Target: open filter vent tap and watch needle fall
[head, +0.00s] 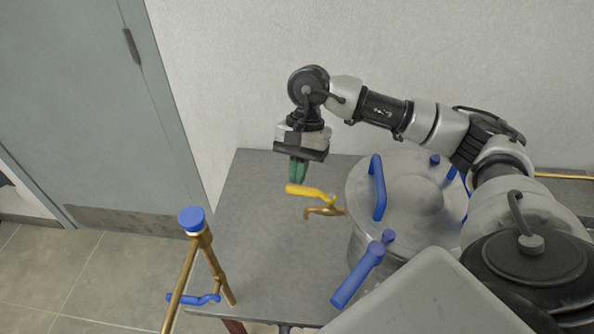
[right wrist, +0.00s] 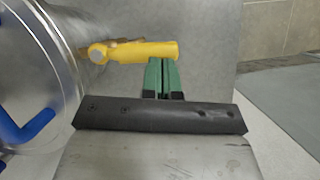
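The tap has a yellow lever handle (head: 311,192) on a brass spout (head: 322,211) at the left side of a round steel vessel (head: 413,192). My right gripper (head: 298,182) points down at the lever's free end. Its green fingers are together, with only a thin line between them, and nothing shows between them. In the right wrist view the fingertips (right wrist: 161,60) meet the edge of the yellow lever (right wrist: 142,51); I cannot tell whether they touch it. No gauge or needle is visible. My left gripper is not in view.
The vessel stands on a grey table (head: 253,235) and has a blue lid handle (head: 378,188) and a blue lever (head: 357,275) in front. A brass pipe with a blue cap (head: 192,218) rises at the left. The table left of the tap is clear.

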